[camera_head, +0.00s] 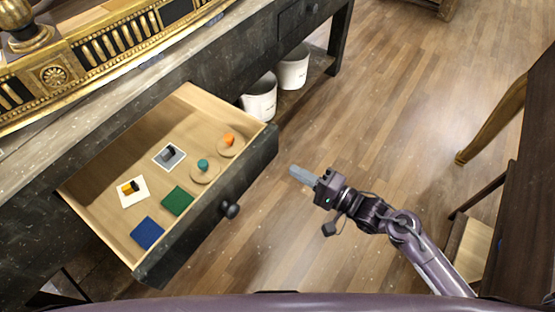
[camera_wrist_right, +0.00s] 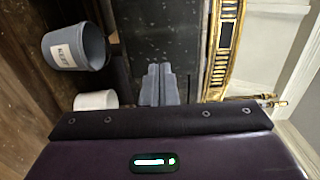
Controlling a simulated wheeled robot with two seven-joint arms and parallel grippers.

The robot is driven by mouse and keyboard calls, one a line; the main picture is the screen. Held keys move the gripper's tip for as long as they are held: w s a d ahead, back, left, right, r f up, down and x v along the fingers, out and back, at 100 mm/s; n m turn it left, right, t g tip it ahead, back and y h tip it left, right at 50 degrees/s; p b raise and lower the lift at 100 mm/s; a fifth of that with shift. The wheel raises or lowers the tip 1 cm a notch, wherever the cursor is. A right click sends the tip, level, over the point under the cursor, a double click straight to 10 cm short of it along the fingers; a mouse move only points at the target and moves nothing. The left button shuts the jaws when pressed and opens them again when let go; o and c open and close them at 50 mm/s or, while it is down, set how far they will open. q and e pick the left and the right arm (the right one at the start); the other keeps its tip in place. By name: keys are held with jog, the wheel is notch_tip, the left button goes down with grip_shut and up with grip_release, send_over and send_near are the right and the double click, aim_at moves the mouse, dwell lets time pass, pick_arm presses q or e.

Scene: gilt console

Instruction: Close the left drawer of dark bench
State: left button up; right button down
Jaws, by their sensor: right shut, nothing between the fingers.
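The left drawer (camera_head: 262,158) of the dark bench (camera_head: 190,72) is pulled out in the head view. Its dark front has a round black knob (camera_head: 230,209). Inside lie a blue square (camera_head: 147,233), a green square (camera_head: 177,201), two cards with small cylinders and two round discs with a teal and an orange piece. My right gripper (camera_head: 296,171) is shut and empty, to the right of the drawer front and apart from it. In the right wrist view its fingers (camera_wrist_right: 159,84) point towards a dark speckled surface. My left gripper is not in view.
White buckets (camera_head: 259,97) stand on the bench's lower shelf; a labelled bucket (camera_wrist_right: 75,47) shows in the wrist view. A gilt ornate piece (camera_head: 80,55) stands on the bench top. Wooden floor (camera_head: 390,100) is open right of the drawer. Dark furniture (camera_head: 527,190) stands at the right.

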aim_at(267, 155)
jog(key=x, duration=0.6)
jog(key=shift+w+a, duration=0.2)
jog(key=shift+a, duration=0.05)
